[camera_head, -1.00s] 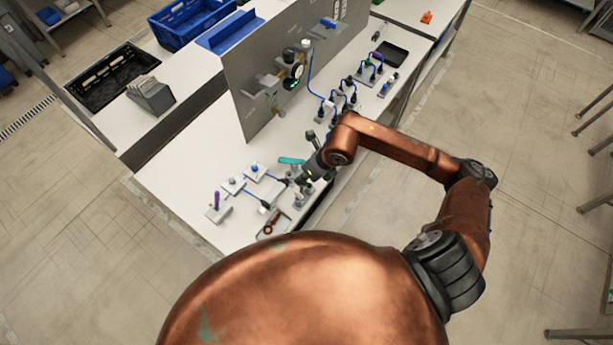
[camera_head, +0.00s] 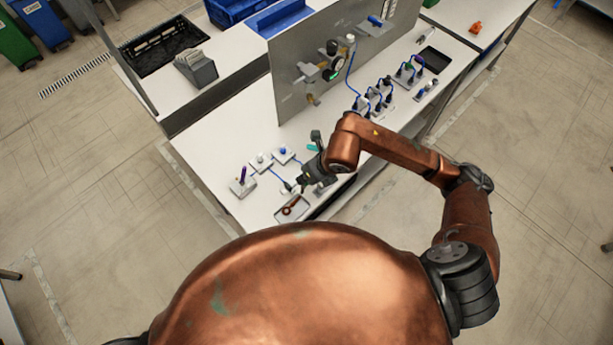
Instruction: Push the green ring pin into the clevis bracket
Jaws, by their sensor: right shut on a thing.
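My right gripper (camera_head: 304,183) reaches in from the right, low over the front left part of the white bench. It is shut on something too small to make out. I cannot pick out the green ring pin for certain. A small grey fixture (camera_head: 321,188) stands right beside the fingers, partly covered by my gripper; I cannot tell whether it is the clevis bracket. A teal handle (camera_head: 312,147) lies behind the gripper, partly hidden by it. My left gripper is out of view.
A tray (camera_head: 282,216) with a brown ring-ended tool is at the bench's front edge. Small blocks joined by blue cables, one with a purple post (camera_head: 243,173), stand left of the gripper. A grey upright panel (camera_head: 290,92) rises behind. Bench surface (camera_head: 222,130) at the left is clear.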

